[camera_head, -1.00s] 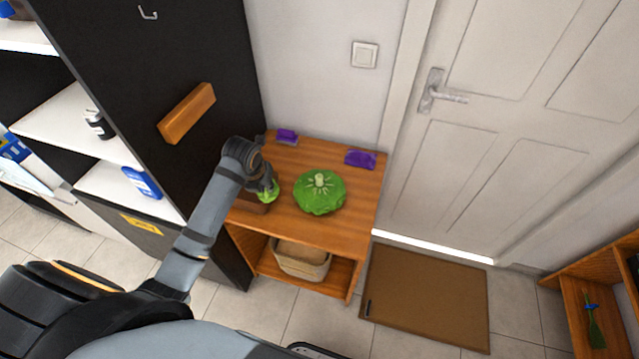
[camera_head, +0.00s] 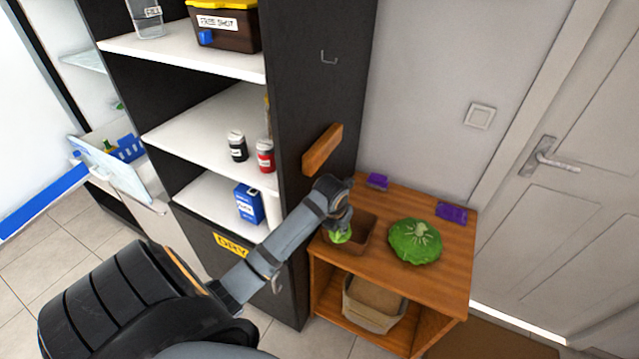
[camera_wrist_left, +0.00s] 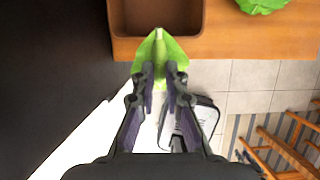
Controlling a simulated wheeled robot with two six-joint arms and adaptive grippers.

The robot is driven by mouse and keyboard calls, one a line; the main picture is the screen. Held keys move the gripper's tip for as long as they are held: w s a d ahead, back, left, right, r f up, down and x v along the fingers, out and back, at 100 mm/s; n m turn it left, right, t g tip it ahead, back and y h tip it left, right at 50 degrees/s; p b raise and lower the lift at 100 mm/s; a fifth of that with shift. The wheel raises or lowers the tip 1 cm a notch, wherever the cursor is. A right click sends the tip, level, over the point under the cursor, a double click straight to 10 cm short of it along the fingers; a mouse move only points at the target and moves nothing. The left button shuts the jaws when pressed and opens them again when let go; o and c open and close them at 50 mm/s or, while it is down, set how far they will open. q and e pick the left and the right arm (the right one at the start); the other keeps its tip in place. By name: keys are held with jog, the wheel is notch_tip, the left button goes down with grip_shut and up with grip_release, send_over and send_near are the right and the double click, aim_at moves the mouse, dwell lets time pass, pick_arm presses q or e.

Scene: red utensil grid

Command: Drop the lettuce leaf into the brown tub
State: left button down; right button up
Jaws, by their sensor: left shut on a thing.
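The green lettuce leaf (camera_head: 340,238) is held in my left gripper (camera_head: 342,224), at the left part of the brown tub (camera_head: 365,238) on the small wooden table. In the left wrist view, my left gripper (camera_wrist_left: 160,75) is shut on the lower end of the leaf (camera_wrist_left: 162,48). The tub's visible inside is empty. The height of the leaf above the rim is hard to tell. My right gripper is not in view.
A green lettuce head (camera_head: 415,242) sits right of the tub on the wooden table (camera_head: 450,270). Purple items (camera_head: 452,213) lie at its back. A basket (camera_head: 372,305) stands on the lower shelf. A dark cabinet (camera_head: 318,95) with a wooden handle stands close left of the table.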

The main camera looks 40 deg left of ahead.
pick_arm(q)
jog(key=shift+a+r, duration=0.1)
jog(key=shift+a, duration=0.2)
jog(key=w+a+p, duration=0.2)
jog(key=w+p, duration=0.5)
jog(key=w, duration=0.2)
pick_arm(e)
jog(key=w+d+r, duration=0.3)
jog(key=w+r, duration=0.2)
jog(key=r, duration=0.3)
pick_arm(q)
notch_tip(320, 180, down, 8)
jog(key=a+b, duration=0.1)
jog(key=b, duration=0.4)
jog(key=shift+w+a+n+b, duration=0.15)
jog(key=shift+a+n+b, duration=0.05)
jog(key=shift+n+b, duration=0.1)
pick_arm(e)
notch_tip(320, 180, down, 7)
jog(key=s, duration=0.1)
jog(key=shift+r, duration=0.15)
pick_arm(q)
jog(key=shift+r, duration=0.15)
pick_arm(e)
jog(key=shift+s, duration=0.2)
